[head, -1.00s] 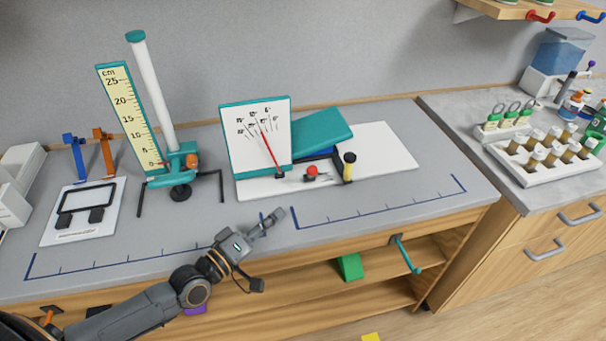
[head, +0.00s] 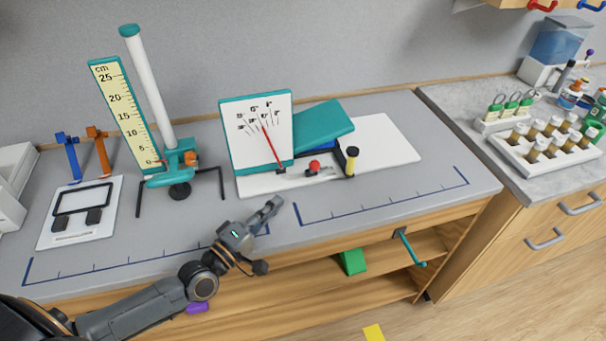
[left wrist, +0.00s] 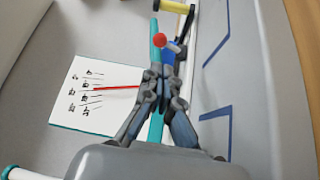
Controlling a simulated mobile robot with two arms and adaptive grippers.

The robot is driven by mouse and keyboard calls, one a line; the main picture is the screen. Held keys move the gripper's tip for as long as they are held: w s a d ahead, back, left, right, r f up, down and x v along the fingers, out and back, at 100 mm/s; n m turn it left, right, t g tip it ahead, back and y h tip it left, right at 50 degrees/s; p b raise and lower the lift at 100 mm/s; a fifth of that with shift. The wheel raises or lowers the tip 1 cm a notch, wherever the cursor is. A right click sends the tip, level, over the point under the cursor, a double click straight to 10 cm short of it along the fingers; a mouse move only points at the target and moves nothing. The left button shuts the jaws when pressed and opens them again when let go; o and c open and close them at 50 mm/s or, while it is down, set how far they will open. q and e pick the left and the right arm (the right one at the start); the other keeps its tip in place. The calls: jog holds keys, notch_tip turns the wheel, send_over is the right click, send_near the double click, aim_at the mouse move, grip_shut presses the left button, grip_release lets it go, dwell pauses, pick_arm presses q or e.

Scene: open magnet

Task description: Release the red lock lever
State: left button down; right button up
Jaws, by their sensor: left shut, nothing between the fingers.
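The red lock lever, with a red ball knob (head: 314,165), stands on the white base (head: 385,145) of the device with the teal tilting plate (head: 322,130). The red knob also shows in the left wrist view (left wrist: 159,40), beyond my fingers. A white angle-scale board (head: 257,120) with a red pointer stands left of the knob. My left gripper (head: 273,203) is shut and empty, in front of the base near the counter's front edge and apart from the lever. Its fingers (left wrist: 160,85) hide part of the device in the left wrist view. My right gripper is out of view.
A vial rack (head: 520,165) sits on the right counter. The counter's front strip is mostly clear.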

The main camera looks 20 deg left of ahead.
aim_at(310, 167)
pick_arm(q)
jog(key=p+x, duration=0.2)
jog(key=x, duration=0.9)
jog(key=shift+r+n+p, duration=0.15)
jog(key=shift+n+p, duration=0.15)
jog(key=shift+p, duration=0.25)
jog(key=shift+w+a, duration=0.1)
jog(key=shift+w+r+n+g+p, duration=0.1)
jog(key=shift+r+n+g+p, duration=0.05)
jog(key=shift+n+g+p, duration=0.2)
jog(key=shift+a+r, duration=0.1)
jog(key=shift+w+a+r, duration=0.15)
jog(key=shift+w, duration=0.1)
jog(key=shift+w+a+r, duration=0.25)
jog(key=shift+w+a, duration=0.05)
jog(key=shift+w, duration=0.2)
jog(key=shift+s, duration=0.1)
